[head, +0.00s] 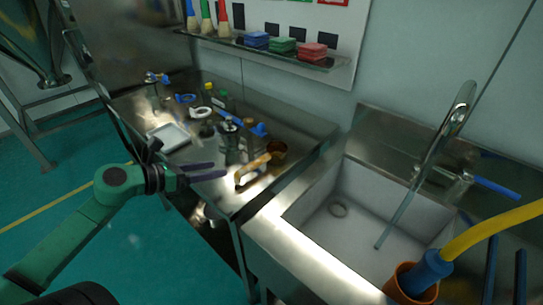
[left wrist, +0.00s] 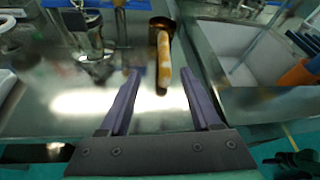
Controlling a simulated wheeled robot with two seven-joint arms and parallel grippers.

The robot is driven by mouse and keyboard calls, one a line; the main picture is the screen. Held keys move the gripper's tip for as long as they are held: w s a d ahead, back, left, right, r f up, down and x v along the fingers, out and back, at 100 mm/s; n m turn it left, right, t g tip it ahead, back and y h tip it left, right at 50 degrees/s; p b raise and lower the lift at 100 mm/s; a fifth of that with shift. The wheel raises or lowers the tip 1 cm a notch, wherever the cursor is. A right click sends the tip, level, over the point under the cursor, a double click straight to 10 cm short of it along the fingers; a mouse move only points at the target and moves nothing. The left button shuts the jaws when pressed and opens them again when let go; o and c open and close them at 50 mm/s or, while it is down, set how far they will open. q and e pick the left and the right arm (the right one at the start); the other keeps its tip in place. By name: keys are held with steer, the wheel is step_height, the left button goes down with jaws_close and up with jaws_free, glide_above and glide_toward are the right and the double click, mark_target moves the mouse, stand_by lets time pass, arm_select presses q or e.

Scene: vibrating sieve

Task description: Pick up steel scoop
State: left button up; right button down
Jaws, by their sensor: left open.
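The scoop has a tan handle (head: 253,167) and a dark, shiny, brownish bowl (head: 277,151). It lies near the front right of the steel table; I take it for the steel scoop. In the left wrist view its handle (left wrist: 164,62) points toward me and its bowl (left wrist: 162,24) is at the far end. My left gripper (head: 221,168) is open and empty, left of the handle in the head view. In the left wrist view the gripper (left wrist: 160,73) has its fingers spread to both sides of the handle's line. Contact cannot be told.
A metal vessel (left wrist: 92,42) stands left of the scoop. A white tray (head: 168,137) and several bottles and fittings crowd the steel table (head: 300,128). The sink (head: 335,235) is to the right, with an orange cup (head: 408,285) at its front edge.

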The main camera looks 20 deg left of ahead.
mark_target(256, 164)
arm_select(q)
steer(key=x, duration=0.9)
steer(key=shift+d+r+b, duration=0.1)
steer(key=shift+d+b, duration=0.1)
steer(key=shift+b, duration=0.2)
steer(key=shift+w+d, duration=0.4)
steer(key=shift+w, duration=0.05)
steer(key=x, duration=0.2)
steer(key=p+x, duration=0.1)
steer(key=x, duration=0.1)
steer(key=shift+d+f, duration=0.1)
steer(key=shift+f, duration=0.25)
jaws_close()
